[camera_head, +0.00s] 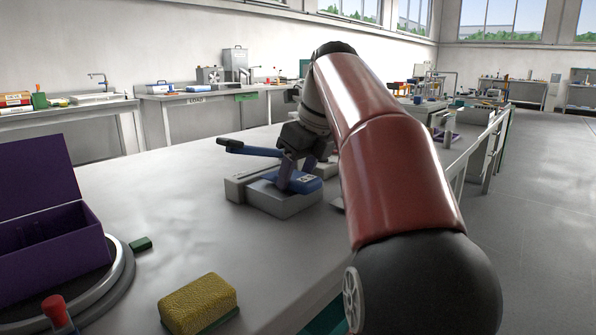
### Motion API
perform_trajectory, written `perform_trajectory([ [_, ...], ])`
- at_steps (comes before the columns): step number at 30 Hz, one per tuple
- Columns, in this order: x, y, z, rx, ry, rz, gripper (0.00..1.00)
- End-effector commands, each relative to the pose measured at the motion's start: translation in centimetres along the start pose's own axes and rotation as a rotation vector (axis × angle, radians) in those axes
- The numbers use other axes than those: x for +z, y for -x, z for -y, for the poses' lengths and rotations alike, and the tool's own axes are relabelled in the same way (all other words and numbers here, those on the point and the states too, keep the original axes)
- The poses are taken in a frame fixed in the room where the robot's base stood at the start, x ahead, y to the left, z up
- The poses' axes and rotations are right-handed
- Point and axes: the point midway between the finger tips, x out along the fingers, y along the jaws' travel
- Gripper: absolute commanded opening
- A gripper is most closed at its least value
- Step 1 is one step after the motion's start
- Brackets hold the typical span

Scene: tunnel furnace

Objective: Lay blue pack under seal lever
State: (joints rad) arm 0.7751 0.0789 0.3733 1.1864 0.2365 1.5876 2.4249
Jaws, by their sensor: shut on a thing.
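The blue pack (303,182) is on the grey base (278,203) of a sealing device on the table. The seal lever (250,149), blue with a black grip, is raised and reaches out to the left above the base. My gripper (292,176) points down at the pack, with its fingers shut on it. The red arm hides the right side of the device. Whether the pack rests fully on the base or is held just above it, I cannot tell.
A yellow sponge (199,303) lies at the table's front. A purple open box (52,240) stands on a round turntable (122,272) at the left, with a small green block (141,244) beside it. The table (170,200) is clear between these and the device.

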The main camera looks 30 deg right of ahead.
Motion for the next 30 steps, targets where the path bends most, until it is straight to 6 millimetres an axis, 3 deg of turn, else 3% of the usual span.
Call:
perform_trajectory([
  [18, 3.5, -1.1, 0.0, 0.001, 0.002, -0.001, 0.27],
  [30, 4.0, -1.4, 0.0, 0.000, 0.001, 0.000, 0.27],
])
